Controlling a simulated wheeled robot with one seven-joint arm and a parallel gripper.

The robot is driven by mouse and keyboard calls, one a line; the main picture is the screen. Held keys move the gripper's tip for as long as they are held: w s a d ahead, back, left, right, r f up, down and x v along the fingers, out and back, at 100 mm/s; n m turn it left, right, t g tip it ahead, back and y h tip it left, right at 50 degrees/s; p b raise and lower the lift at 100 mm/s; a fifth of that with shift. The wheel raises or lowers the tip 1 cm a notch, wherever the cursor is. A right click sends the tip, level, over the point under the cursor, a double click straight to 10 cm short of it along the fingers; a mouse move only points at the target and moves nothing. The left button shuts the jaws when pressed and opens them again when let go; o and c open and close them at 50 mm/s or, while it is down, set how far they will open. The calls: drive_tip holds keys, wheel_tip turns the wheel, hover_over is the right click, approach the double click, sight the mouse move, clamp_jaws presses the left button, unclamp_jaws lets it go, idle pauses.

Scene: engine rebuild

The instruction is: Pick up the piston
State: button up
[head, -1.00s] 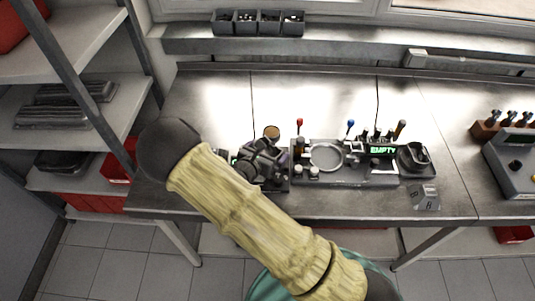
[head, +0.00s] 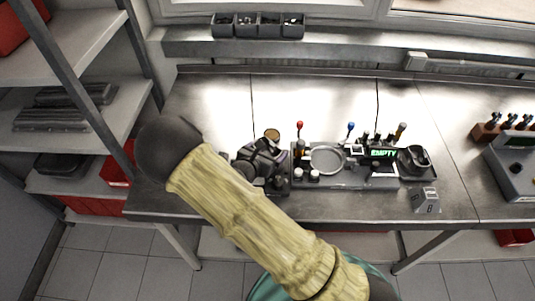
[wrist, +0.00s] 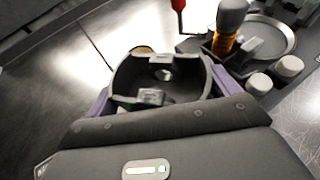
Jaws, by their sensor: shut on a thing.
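My gripper (wrist: 160,100) is shut on the piston (wrist: 188,84), a dark grey hollow cup, in the wrist view. Its purple fingers press on the left and right sides of the cup. The cup's open side faces the wrist camera, and a small pale block shows inside it. In the head view my gripper (head: 262,165) is over the bench, just left of the grey parts tray (head: 345,182). The piston cannot be made out clearly there among the dark gripper parts.
A tan round disc (head: 271,135) lies just behind my gripper. The tray holds a ring, small white-capped jars, an orange bottle (wrist: 226,38) and a screen reading "EMPTY" (head: 384,153). A grey block (head: 425,201) stands at the front right. The bench behind is clear.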

wheel_tip(320, 180, up, 8)
drive_tip(key=b, duration=0.1)
drive_tip(key=shift+r, duration=0.25)
idle(0.9)
